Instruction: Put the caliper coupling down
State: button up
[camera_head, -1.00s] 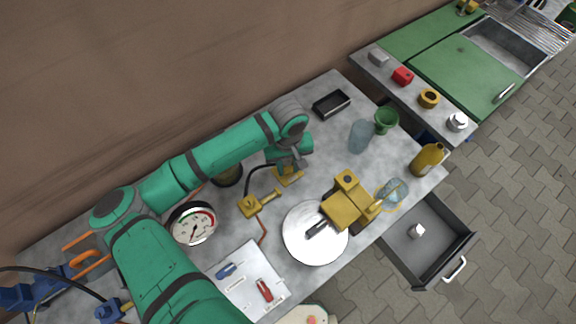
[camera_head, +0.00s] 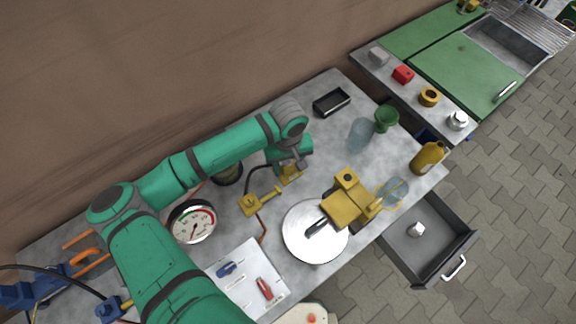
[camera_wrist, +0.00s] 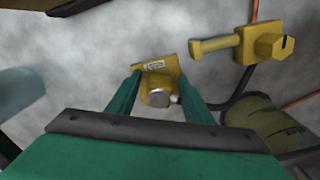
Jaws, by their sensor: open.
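A yellow fitting (camera_wrist: 157,82) with a small label and a round grey face sits between my fingers in the wrist view. I take it to hold the caliper coupling, but cannot tell coupling and holder apart. In the head view the yellow fitting (camera_head: 291,173) shows just below my gripper (camera_head: 290,163), partly hidden by it. My gripper (camera_wrist: 160,75) is open, with one finger on each side of the fitting; contact cannot be made out. A black hose (camera_head: 255,176) loops from near my gripper towards a yellow valve block (camera_head: 251,204), also in the wrist view (camera_wrist: 268,44).
A dial gauge (camera_head: 191,222), a round metal plate (camera_head: 300,245) and a yellow device (camera_head: 345,207) stand on the grey bench. A black tray (camera_head: 331,102), a blue glass (camera_head: 360,134) and a green funnel (camera_head: 386,118) are behind. An open drawer (camera_head: 461,240) juts out right.

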aim_at(288, 165)
jog(key=shift+r, duration=0.15)
notch_tip(288, 165, up, 13)
dwell(0.4)
dwell(0.5)
